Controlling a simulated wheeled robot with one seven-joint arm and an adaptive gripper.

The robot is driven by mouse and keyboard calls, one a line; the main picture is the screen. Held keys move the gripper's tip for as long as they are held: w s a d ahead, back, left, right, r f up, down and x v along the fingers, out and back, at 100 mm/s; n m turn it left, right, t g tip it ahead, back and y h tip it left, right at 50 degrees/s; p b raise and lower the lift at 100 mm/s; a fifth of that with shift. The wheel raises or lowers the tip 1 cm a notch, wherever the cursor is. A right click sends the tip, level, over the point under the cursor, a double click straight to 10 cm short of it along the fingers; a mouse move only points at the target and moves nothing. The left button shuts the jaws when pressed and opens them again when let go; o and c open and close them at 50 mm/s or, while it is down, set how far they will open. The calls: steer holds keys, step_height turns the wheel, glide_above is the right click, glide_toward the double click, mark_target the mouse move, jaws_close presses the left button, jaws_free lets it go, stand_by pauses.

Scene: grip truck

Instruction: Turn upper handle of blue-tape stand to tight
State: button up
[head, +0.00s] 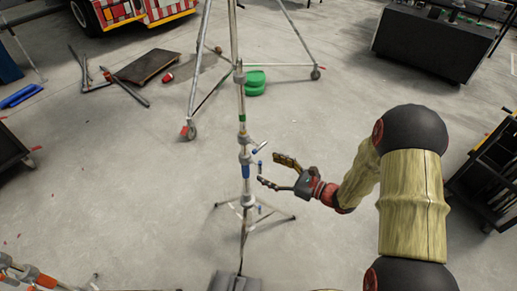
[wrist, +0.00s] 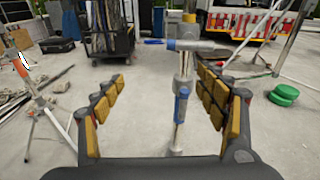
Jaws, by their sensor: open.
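The blue-tape stand (head: 246,171) is an upright silver pole on spread legs, with blue tape partway up. Its upper handle (head: 260,147), with a blue end, sticks out toward the right. In the wrist view the upper handle (wrist: 172,45) lies level, pointing left from its collar. My gripper (head: 270,171) is open and empty, just right of the stand. In the wrist view the pole shows between the fingers of my gripper (wrist: 162,77), ahead of the palm; contact is not visible.
A wheeled stand (head: 278,65) with green discs (head: 255,82) nearby is behind. A red-and-white truck (head: 125,12) is at the back left. A black cart (head: 487,180) is at the right. An orange-marked stand (wrist: 37,100) is left in the wrist view. Floor around the stand is mostly clear.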

mark_target(262, 147)
steer(key=w+r+t, duration=0.1)
steer(key=w, duration=0.1)
steer(key=w+a+r+m+b, duration=0.1)
steer(key=w, duration=0.2)
steer(key=w+a+r+t+b, duration=0.1)
steer(key=w, duration=0.1)
steer(key=shift+w+a+m+t+h, duration=0.25)
steer(key=shift+w+m+t+h, duration=0.05)
steer(key=shift+w+m, duration=0.1)
steer(key=shift+w+a, duration=0.35)
steer(key=shift+w, duration=0.05)
steer(key=c, duration=0.3)
steer(key=c, duration=0.8)
steer(key=shift+c, duration=0.4)
